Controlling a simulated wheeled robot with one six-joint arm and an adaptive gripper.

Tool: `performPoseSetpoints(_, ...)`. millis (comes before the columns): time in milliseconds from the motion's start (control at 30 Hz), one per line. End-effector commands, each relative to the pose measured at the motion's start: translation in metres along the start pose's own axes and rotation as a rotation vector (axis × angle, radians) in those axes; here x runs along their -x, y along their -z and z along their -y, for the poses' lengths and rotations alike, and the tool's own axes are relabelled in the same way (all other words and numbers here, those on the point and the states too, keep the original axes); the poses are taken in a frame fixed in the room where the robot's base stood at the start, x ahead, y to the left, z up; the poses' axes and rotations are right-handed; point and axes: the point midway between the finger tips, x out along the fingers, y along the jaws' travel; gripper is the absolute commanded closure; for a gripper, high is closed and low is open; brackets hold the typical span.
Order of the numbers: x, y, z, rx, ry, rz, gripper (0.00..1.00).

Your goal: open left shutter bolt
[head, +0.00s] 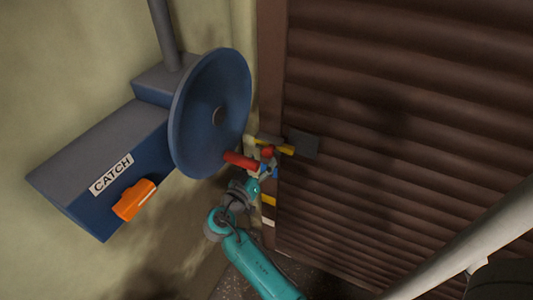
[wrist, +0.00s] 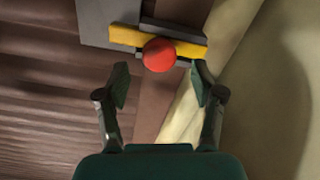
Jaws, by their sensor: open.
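The left shutter bolt is a yellow bar (head: 287,150) with a red ball knob (head: 267,153), at the left edge of the brown slatted shutter (head: 400,120). In the wrist view the yellow bar (wrist: 188,49) runs across the top behind the red knob (wrist: 159,54), between dark grey guide strips. My gripper (wrist: 161,80) is open and empty. Its two fingers stand apart, left and right of the knob and a little below it in the picture, without visible contact. In the head view my gripper is small and partly hidden among the bolt parts.
A blue box labelled CATCH (head: 75,185) with an orange handle (head: 134,200) is further left. A grey plate (head: 303,144) lies right of the bolt.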

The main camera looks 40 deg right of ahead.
Motion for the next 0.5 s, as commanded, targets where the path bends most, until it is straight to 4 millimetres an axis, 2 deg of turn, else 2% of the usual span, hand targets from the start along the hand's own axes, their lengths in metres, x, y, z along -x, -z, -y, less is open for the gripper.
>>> performPoseSetpoints(33, -0.010, 0.000, -0.001, 0.000, -0.004, 0.001, 0.33)
performPoseSetpoints(200, -0.032, 0.000, 0.000, 0.000, -0.002, 0.000, 0.33)
performPoseSetpoints(500, -0.045, 0.000, 0.000, 0.001, 0.001, 0.000, 0.33)
